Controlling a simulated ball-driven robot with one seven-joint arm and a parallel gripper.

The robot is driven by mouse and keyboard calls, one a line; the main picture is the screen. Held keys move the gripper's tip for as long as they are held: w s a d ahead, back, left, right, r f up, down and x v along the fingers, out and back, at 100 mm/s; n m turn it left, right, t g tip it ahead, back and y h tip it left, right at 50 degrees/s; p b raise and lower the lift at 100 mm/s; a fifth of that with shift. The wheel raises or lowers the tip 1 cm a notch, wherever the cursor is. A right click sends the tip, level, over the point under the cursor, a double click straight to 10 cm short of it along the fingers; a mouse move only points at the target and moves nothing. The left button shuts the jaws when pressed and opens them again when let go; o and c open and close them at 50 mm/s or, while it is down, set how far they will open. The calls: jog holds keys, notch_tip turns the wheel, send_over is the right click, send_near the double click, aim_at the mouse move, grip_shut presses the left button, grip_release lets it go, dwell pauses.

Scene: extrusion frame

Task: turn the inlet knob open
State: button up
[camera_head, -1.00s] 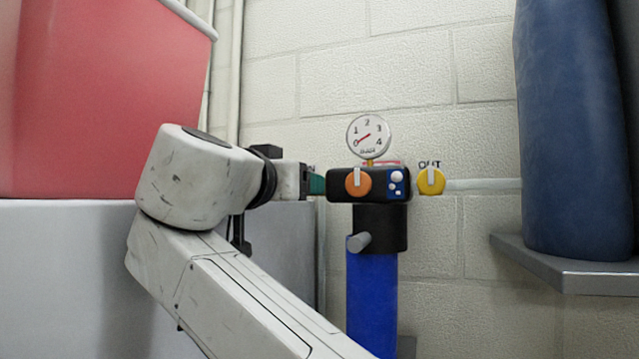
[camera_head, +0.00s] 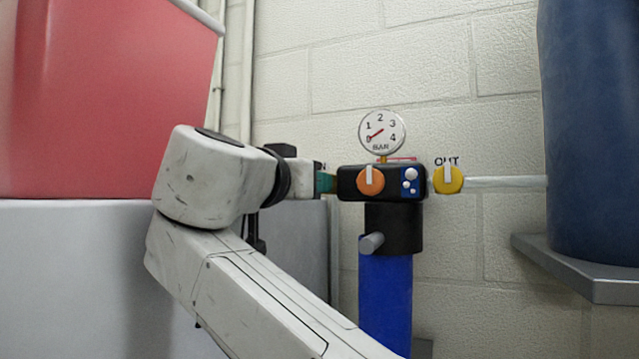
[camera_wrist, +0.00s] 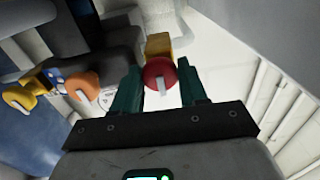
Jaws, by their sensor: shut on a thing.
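The inlet knob (camera_wrist: 158,72) is round and red with a white pointer bar, and shows in the wrist view in front of a yellow block. My gripper (camera_wrist: 160,84) has its teal fingers on either side of the knob and is shut on it. In the head view my gripper (camera_head: 325,182) reaches the left end of the black filter head (camera_head: 345,183) and hides the inlet knob. The bar points roughly along the fingers in the wrist view.
An orange knob (camera_head: 370,181) sits on the filter head, below a round gauge (camera_head: 382,133) whose needle is near 0. A yellow outlet knob (camera_head: 448,179) is to its right. A blue filter body (camera_head: 385,300) hangs below. A blue tank (camera_head: 590,130) stands on a shelf at right.

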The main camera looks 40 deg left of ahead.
jog(key=shift+c, duration=1.1)
jog(key=shift+s+a+f+n, duration=0.1)
jog(key=shift+n, duration=8.9)
